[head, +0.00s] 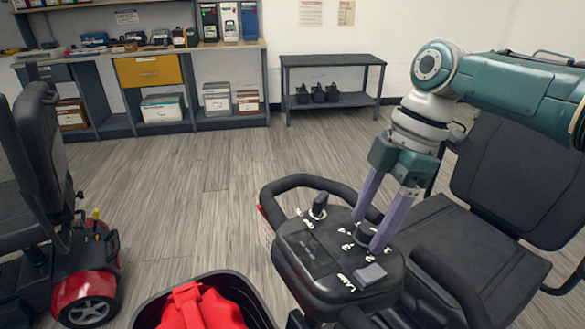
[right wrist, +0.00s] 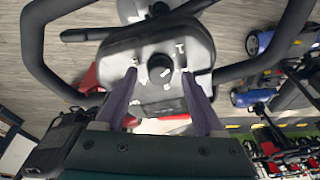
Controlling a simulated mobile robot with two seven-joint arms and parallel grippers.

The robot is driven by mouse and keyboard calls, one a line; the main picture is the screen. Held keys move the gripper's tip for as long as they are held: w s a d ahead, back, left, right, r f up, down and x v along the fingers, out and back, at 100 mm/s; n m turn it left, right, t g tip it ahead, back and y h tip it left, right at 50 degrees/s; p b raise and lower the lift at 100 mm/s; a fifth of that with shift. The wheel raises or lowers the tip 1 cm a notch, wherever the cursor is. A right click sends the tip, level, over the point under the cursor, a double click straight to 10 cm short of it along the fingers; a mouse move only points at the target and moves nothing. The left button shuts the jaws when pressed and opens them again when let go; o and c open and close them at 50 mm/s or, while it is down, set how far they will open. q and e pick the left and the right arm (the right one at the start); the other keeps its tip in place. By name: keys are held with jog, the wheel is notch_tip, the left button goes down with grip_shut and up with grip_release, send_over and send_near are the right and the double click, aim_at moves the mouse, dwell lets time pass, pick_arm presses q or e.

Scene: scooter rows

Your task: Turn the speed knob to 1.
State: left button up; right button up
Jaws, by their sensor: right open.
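The speed knob (head: 366,235) is a round black dial on the dark control panel (head: 316,258) of a scooter, with white marks around it. My right gripper (head: 368,230) reaches down from above, its two purple fingers on either side of the knob. In the right wrist view the knob (right wrist: 160,68) lies between the spread fingertips (right wrist: 158,76), with a gap on both sides. The gripper is open. White marks ring the knob there, but I cannot read for sure which number it points to. My left gripper is not in view.
A black handlebar loop (head: 310,182) and a second small knob or lever (head: 319,206) stand close by. A black seat (head: 450,250) is to the right. A bin with red cloth (head: 200,305) is in front, another scooter (head: 85,275) at left. Open floor lies behind.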

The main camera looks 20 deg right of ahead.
jog(key=p+v, duration=0.1)
jog(key=v, duration=0.8)
jog(key=shift+r, duration=0.2)
jog(key=shift+m+h, duration=0.5)
jog(key=shift+m, duration=0.1)
jog(key=s+a+f+p, duration=0.2)
jog(key=s+a+f, duration=0.1)
jog(key=s, duration=0.1)
jog(key=shift+a+f, duration=0.35)
jog(key=shift+a, duration=0.05)
jog(key=s+a+m, duration=0.1)
jog(key=s, duration=0.1)
jog(key=s+a+f+m+p, duration=0.1)
jog(key=s+a, duration=0.1)
jog(key=s+a+p, duration=0.1)
jog(key=shift+s+a+f+m+t+h, duration=0.3)
jog(key=shift+s+f+m, duration=0.05)
jog(key=shift+s+m, duration=0.05)
jog(key=s+a+r+m+t+h+p, duration=0.1)
jog(key=s+r+m+t+p, duration=0.2)
jog(key=s+r+m, duration=0.55)
notch_tip(320, 180, up, 37)
jog(key=s+p, duration=0.2)
jog(key=p, duration=3.6)
jog(key=shift+s+f+m+h, duration=0.2)
jog(key=shift+m+h, duration=0.1)
jog(key=shift+m, duration=0.15)
jog(key=shift+d, duration=0.15)
